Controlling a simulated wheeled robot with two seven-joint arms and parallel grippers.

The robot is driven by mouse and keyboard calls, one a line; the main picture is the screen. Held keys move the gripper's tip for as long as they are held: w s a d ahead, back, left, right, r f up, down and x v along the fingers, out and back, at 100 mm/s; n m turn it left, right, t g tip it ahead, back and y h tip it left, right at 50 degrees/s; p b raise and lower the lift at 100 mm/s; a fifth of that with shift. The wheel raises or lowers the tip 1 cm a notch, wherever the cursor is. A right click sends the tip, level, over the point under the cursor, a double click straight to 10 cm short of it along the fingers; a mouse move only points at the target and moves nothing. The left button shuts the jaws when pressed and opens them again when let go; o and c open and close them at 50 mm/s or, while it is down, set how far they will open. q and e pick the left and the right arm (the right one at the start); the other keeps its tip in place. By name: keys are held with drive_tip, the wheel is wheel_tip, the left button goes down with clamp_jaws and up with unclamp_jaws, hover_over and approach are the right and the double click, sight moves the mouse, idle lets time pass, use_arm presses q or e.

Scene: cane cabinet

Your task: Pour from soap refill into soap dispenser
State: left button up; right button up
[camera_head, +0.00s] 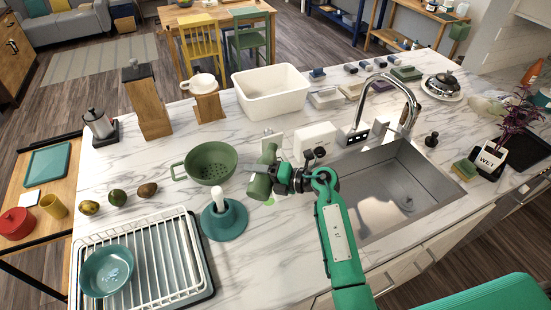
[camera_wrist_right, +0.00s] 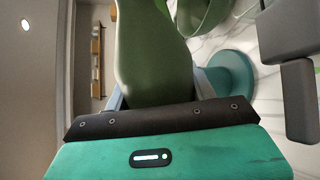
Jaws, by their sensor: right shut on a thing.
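A green bottle-like container (camera_head: 260,182), which looks like the soap refill, is held by my right gripper (camera_head: 283,179) above the counter, left of the sink. The gripper is shut on it. In the right wrist view the green container (camera_wrist_right: 150,50) fills the middle, between the fingers. A small whitish object (camera_head: 271,143) stands just behind it in the head view, partly covered; I cannot tell whether this is the soap dispenser. A small light-green patch shows below the container. My left gripper is not in view.
A green colander (camera_head: 210,163) and a teal base with a white post (camera_head: 223,218) stand left of the gripper. A white dish rack (camera_head: 140,255) is front left. The sink (camera_head: 390,190) with a tall tap (camera_head: 408,103) is right. A white tub (camera_head: 269,92) stands behind.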

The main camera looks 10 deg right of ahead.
drive_tip(key=shift+w+d+m+p, duration=0.25)
drive_tip(key=shift+m+p, duration=0.25)
drive_tip(key=shift+p, duration=0.35)
idle(0.9)
drive_tip(key=shift+a+m+g+p, duration=0.1)
drive_tip(key=shift+m+g+p, duration=0.2)
drive_tip(key=shift+m, duration=0.1)
idle(0.9)
idle(1.2)
